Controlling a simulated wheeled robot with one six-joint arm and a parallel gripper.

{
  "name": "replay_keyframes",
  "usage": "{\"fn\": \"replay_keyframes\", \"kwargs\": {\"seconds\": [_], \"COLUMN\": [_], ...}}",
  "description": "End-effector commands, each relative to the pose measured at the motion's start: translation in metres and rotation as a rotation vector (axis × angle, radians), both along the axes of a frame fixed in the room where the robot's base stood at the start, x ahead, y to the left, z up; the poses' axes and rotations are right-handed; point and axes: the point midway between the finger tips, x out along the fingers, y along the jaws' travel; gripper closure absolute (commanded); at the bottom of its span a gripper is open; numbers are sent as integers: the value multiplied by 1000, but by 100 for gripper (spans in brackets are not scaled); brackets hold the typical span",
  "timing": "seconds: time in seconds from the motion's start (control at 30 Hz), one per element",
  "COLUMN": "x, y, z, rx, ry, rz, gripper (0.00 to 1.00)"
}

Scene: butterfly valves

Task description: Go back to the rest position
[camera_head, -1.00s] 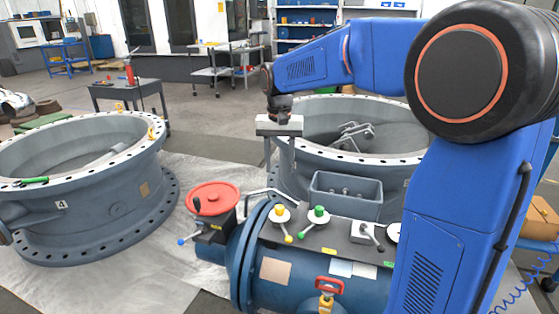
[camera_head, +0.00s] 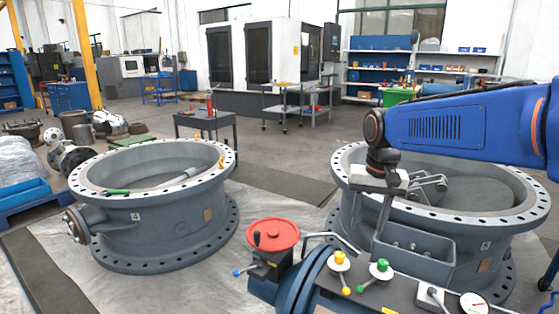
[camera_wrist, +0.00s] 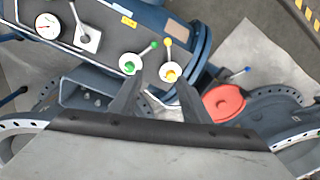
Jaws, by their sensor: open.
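My gripper (camera_head: 381,225) hangs pointing down in the head view, in front of the right-hand grey valve ring and over the far side of the control panel. In the wrist view its two fingers (camera_wrist: 158,92) are apart with nothing between them. The green knob (camera_head: 381,268) and yellow knob (camera_head: 340,261) sit on the blue pipe's panel below; the green one (camera_wrist: 129,65) and yellow one (camera_wrist: 171,72) show past the fingertips in the wrist view. I see no contact with either. The red handwheel (camera_head: 273,234) is to the left.
A grey bin (camera_head: 418,247) stands close behind the panel by my gripper. Large flanged valve rings stand at left (camera_head: 150,205) and right (camera_head: 510,225). A dark cart (camera_head: 207,121) and shelving (camera_head: 380,60) are farther back. Floor between the rings is clear.

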Motion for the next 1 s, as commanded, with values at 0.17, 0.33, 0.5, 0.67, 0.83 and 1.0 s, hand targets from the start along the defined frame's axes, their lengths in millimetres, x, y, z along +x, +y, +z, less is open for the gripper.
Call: {"fn": "replay_keyframes", "kwargs": {"seconds": [0.17,0.33,0.5,0.67,0.83,1.0], "x": [-49,-93,-135,-173,-205,-223], "y": [-14,-25,-34,-41,-46,-48], "z": [-2,-10,-24,-42,-62,-76], "rx": [-4,-12,-24,-40,-58,-71], "ry": [-60,-115,-168,-219,-266,-293], "rz": [42,85,126,165,202,224], "gripper": [57,57,57,57,57,57]}}
